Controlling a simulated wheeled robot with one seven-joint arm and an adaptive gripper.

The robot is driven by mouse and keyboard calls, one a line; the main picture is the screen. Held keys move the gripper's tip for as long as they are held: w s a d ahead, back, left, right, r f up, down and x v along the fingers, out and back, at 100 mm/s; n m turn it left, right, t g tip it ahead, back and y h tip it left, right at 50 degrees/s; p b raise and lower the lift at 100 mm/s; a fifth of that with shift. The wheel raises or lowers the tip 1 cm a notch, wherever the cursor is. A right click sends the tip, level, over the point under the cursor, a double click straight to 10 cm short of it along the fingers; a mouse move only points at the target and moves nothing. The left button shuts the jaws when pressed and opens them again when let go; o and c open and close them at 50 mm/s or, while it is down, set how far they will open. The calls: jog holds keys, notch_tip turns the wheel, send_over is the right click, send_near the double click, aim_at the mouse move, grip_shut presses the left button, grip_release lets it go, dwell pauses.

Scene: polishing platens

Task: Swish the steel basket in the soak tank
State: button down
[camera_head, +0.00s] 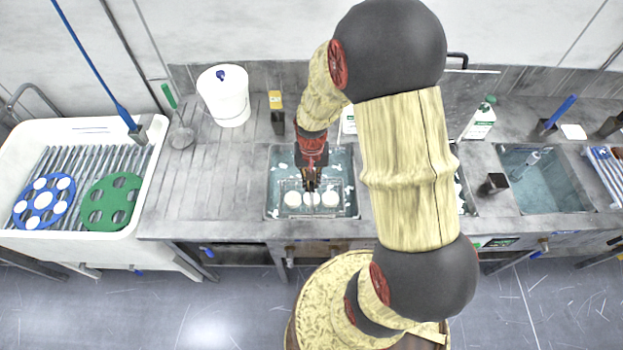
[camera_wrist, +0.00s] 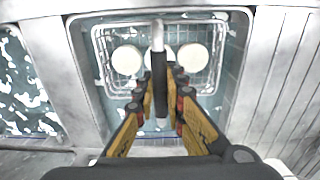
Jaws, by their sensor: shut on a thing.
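The steel basket (camera_wrist: 98,42) is a wire basket with several round white pieces (camera_wrist: 127,60) in it. It sits in the soak tank (camera_head: 277,160), a sunken basin with bluish water and white foam patches. In the head view the basket (camera_head: 284,187) is in the front part of the tank. My gripper (camera_head: 311,178) is over the basket and shut on its upright handle. In the wrist view the handle (camera_wrist: 157,36) rises between the fingers of my gripper (camera_wrist: 160,95). How deep the basket sits in the water is hard to tell.
A white bucket (camera_head: 226,98) and a strainer (camera_head: 182,137) stand on the grey counter left of the tank. A white sink (camera_head: 148,165) with blue and green discs is at far left. Another foamy basin (camera_wrist: 22,90) adjoins the tank. A clearer basin (camera_head: 545,180) lies right.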

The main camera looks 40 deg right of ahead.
jog(key=shift+f+b, duration=2.9)
jog(key=shift+f, duration=2)
jog(key=shift+r, duration=0.2)
jog(key=shift+f, duration=0.2)
jog(key=shift+r, duration=0.1)
jog(key=shift+p, duration=0.3)
